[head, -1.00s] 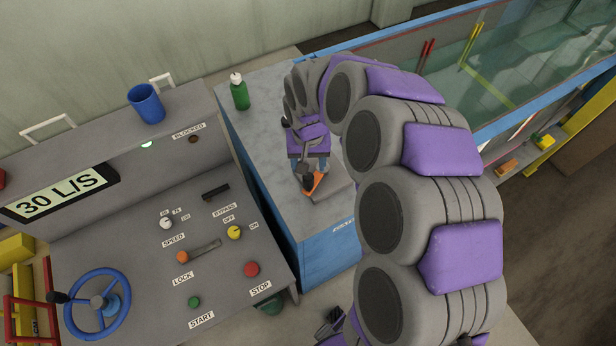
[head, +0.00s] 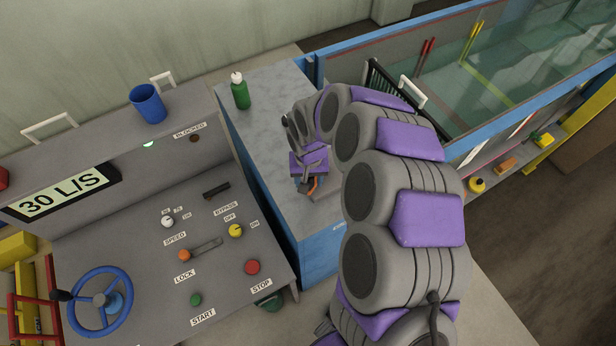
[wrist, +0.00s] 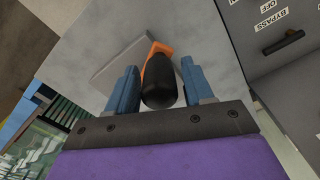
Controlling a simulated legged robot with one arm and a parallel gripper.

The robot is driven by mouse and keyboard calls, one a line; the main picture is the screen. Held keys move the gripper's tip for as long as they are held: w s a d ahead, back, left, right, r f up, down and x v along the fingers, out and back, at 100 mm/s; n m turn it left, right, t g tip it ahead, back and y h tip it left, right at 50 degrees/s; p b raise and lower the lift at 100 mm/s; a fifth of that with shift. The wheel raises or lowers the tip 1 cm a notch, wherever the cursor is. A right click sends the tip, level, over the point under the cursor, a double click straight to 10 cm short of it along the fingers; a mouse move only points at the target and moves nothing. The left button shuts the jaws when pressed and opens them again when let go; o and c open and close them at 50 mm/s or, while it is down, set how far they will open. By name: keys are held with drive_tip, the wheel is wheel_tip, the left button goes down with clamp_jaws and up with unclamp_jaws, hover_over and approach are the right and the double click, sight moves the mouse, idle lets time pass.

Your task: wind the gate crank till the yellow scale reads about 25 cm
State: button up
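The gate crank (head: 312,187) has an orange arm and sits on the grey cabinet top, mostly covered by my gripper in the head view. In the wrist view its black handle (wrist: 160,82) stands between my two blue fingers, with the orange arm (wrist: 158,48) behind it.
The control desk (head: 130,250) on the left carries a blue handwheel (head: 100,300), knobs, buttons and a 30 L/S display (head: 62,190). A green bottle (head: 240,92) stands at the cabinet's back left. A blue cup (head: 148,103) stands on the desk's upper ledge.

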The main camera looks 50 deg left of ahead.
clamp_jaws()
idle(0.3)
drive_tip(key=shift+a, duration=0.15)
drive_tip(key=w+a+m+b, duration=0.1)
drive_tip(key=a+m+b, duration=0.4)
drive_tip(key=m, duration=0.5)
drive_tip(key=shift+w+a+m, duration=0.3)
drive_tip(key=shift+w+a, duration=0.05)
drive_tip(key=shift+a, duration=0.75)
drive_tip(key=shift+w+a, duration=0.2)
drive_tip(key=shift+a, duration=0.1)
drive_tip(key=shift+o, duration=0.9)
unclamp_jaws()
